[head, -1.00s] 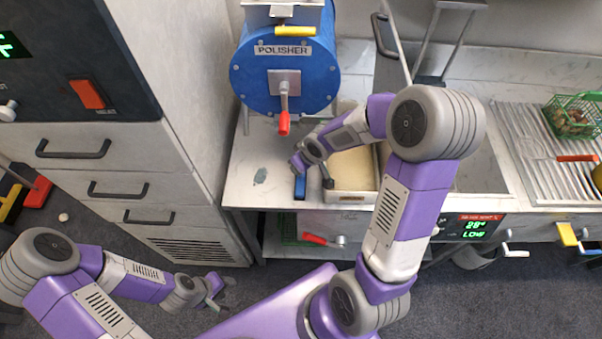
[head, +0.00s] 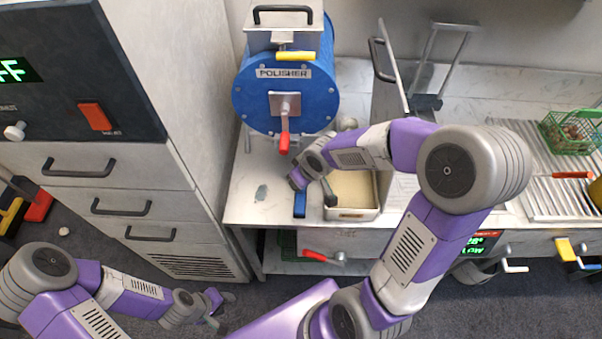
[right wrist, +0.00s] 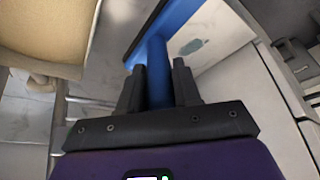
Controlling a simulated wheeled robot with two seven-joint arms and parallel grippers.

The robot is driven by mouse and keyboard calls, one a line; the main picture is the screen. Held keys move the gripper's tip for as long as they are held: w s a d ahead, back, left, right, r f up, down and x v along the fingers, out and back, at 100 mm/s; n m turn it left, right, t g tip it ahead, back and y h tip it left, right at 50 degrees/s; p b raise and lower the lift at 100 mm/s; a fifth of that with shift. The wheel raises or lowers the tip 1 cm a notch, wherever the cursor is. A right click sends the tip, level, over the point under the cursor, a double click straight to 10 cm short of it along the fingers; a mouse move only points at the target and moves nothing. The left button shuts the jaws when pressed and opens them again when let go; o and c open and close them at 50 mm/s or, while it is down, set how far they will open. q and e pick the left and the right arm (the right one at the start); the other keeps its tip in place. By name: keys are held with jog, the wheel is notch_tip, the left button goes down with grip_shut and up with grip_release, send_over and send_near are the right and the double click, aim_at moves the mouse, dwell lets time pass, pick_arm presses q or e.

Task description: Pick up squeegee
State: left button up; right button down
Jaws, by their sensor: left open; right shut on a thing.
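The squeegee is blue. In the head view its blue part (head: 299,204) shows at the counter's front edge, left of the tray. In the right wrist view its round handle (right wrist: 157,75) stands between my right fingers and meets a wide blue bar (right wrist: 172,27). My right gripper (head: 299,180) is shut on the handle; its fingers (right wrist: 158,85) also show in the right wrist view. I cannot tell whether the bar touches the counter. My left gripper (head: 216,303) is open and empty, low over the floor, away from the squeegee.
A metal tray (head: 352,214) stands just right of the squeegee. The blue polisher (head: 285,95) with a red-handled crank (head: 284,143) stands behind it. A drawer cabinet (head: 120,200) is at the left. A green basket (head: 570,133) stands far right.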

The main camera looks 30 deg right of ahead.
jog(key=b, duration=0.2)
send_over(299, 216)
jog(key=shift+f, duration=0.15)
jog(key=s+a+b, duration=0.4)
jog(key=s+b, duration=0.4)
jog(key=shift+a, duration=0.3)
